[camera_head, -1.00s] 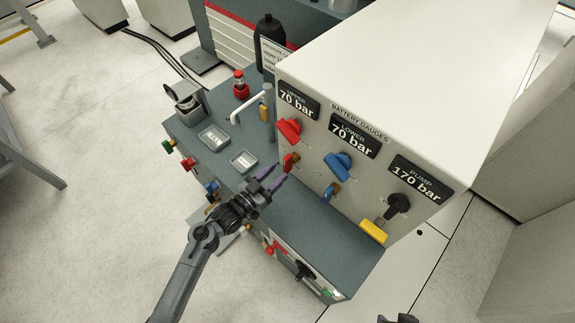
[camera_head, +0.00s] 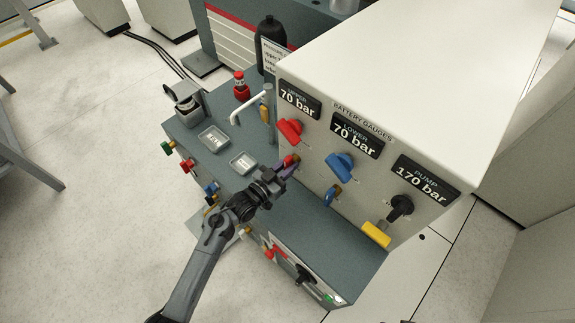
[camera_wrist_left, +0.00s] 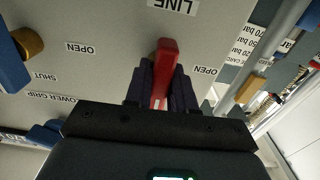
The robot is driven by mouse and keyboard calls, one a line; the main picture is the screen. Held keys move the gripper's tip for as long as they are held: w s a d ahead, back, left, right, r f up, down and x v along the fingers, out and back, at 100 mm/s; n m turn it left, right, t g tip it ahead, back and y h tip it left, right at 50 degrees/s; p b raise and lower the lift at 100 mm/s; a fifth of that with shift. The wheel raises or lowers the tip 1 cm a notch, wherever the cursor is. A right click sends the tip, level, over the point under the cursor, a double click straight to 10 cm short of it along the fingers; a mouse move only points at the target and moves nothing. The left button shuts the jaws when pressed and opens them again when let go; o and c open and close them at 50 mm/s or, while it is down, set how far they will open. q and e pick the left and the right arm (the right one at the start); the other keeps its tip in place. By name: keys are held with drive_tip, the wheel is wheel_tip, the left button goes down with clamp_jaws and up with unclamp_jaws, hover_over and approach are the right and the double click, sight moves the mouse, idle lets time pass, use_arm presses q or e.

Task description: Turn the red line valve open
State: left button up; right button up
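The red line valve handle (camera_head: 291,160) sits low on the left of the light front panel, below a larger red knob. My left gripper (camera_head: 286,172) is at this handle, coming from the front left. In the left wrist view the red handle (camera_wrist_left: 164,68) stands between the two dark fingers (camera_wrist_left: 162,90), with no clear gap on either side, so the gripper looks shut on it. The LINE label (camera_wrist_left: 172,4) and an OPEN label (camera_wrist_left: 204,70) show upside down around it. The handle's base is partly hidden. My right gripper is not in view.
Close by are the upper red knob (camera_head: 289,131), blue knobs (camera_head: 340,166) (camera_head: 333,195), a black knob (camera_head: 400,207) and a yellow handle (camera_head: 376,235). A white bent handle (camera_head: 248,106) and two small trays (camera_head: 213,138) (camera_head: 243,162) are on the grey top to the left.

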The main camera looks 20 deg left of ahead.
use_arm(q)
clamp_jaws()
